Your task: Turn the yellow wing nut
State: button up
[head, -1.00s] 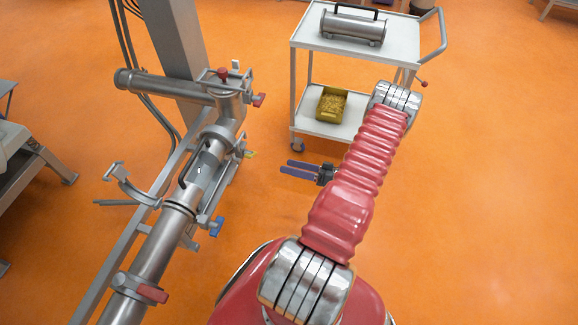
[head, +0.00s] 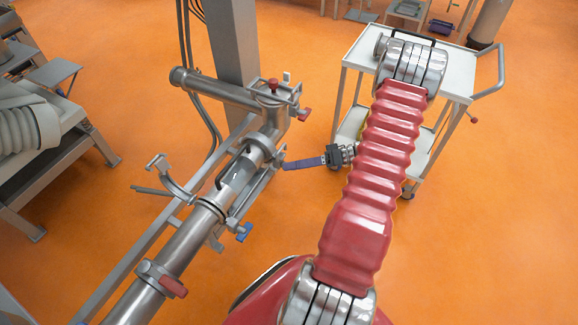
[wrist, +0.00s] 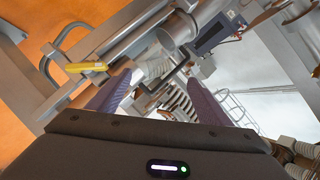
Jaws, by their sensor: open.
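The yellow wing nut (wrist: 86,67) shows clearly in the wrist view, up and left of my left finger and outside the space between the fingers. In the head view I cannot make it out for sure; my fingers lie over that part of the pipe frame. My gripper (head: 286,165) points left at the pipe assembly (head: 237,172), its purple-blue fingers close to the frame. In the wrist view my gripper (wrist: 160,82) is open and nothing is held between the fingers. I cannot tell whether a finger touches the frame.
A red wing nut (head: 304,114) sits above on the pipe, a blue one (head: 243,231) below, and a red clamp handle (head: 173,286) lower left. An open clamp (head: 172,178) sticks out left. A white trolley (head: 458,75) stands behind my arm. Orange floor is free at right.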

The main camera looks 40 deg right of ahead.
jog(key=a+r+n+g+h, duration=0.25)
jog(key=a+r+g, duration=0.65)
jog(key=a+r, duration=0.75)
jog(key=s+a+r+t+h, duration=0.2)
jog(key=s+a+r+h, duration=0.2)
jog(key=a+r, duration=0.2)
jog(key=s+a+r+m+t+h, duration=0.1)
jog(key=s+a+r+t+h, duration=0.1)
jog(key=s+a+r+h, duration=0.2)
notch_tip(320, 180, up, 3)
jog(key=shift+s+a+f+t, duration=0.1)
jog(key=shift+s+a+t, duration=0.2)
jog(key=shift+a, duration=0.65)
jog(key=shift+m+h, duration=0.25)
jog(key=shift+c, duration=0.2)
